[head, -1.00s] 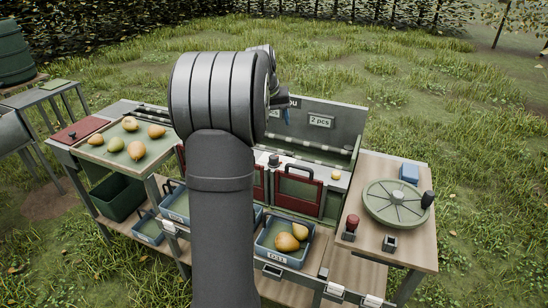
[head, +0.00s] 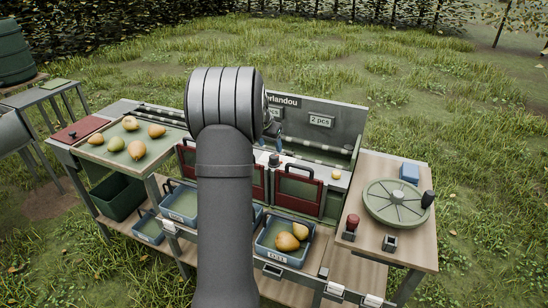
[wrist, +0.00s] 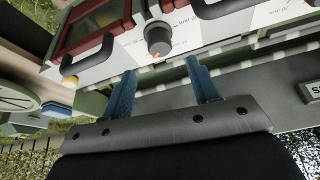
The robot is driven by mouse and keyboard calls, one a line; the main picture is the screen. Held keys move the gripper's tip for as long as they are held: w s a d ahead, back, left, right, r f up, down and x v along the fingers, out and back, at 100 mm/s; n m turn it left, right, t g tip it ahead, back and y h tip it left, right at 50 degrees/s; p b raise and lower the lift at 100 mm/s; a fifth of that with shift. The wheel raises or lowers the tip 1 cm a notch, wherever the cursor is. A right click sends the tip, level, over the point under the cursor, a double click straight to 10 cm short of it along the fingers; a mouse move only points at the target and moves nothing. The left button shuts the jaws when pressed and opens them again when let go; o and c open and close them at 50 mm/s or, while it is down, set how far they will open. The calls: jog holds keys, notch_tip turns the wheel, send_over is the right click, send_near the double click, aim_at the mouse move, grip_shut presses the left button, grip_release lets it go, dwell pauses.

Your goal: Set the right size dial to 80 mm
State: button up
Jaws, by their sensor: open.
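A dark round dial (head: 274,160) stands on the white panel between the red-framed gates. The wrist view shows this dial (wrist: 158,38) just beyond my fingertips, with a small red mark on its near side. The print around it is too small to read, so I cannot tell its setting. Another dial, if there is one, is hidden behind my arm. My gripper (wrist: 161,66) is open and empty, its two blue fingers apart on either side of the line to the dial and not visibly touching it. In the head view my gripper (head: 279,144) is small and partly hidden.
Red-framed gates with black handles (head: 300,180) flank the dial. A grey board (head: 320,122) rises behind. A green wheel (head: 396,203) and a red-topped knob (head: 352,222) are on the right bench. Blue crates (head: 284,242) stand in front, one holding pears. Pears lie on the left tray (head: 105,152).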

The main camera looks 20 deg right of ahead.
aim_at(274, 156)
jog(key=x, duration=0.8)
jog(key=shift+f, duration=0.15)
jog(key=c, duration=1)
